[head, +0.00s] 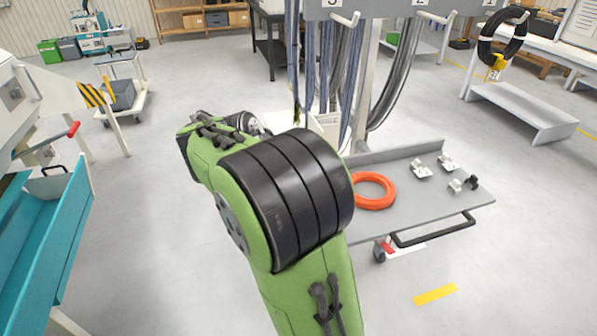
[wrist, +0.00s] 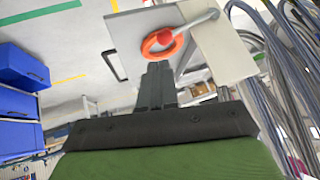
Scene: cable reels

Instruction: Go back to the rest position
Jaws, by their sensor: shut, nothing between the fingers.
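My gripper (wrist: 157,72) shows in the wrist view with its two dark fingers together and nothing between them. It appears raised in the air near the cable rack. In the head view my green arm fills the middle and the gripper's fingers cannot be made out. An orange cable coil (head: 373,191) lies on the grey cart top (head: 408,222); it also shows in the wrist view (wrist: 149,50), beyond the fingertips and apart from them. A pale panel (wrist: 228,55) with a bent, red-tipped metal hook (wrist: 202,20) is close to the fingers.
Numbered hooks (head: 345,18) and grey hanging cables (head: 394,75) stand behind my arm. Small metal parts (head: 421,169) lie on the cart. A black cable coil (head: 501,40) hangs at the right. A teal bin (head: 42,235) stands at the left. The floor between is clear.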

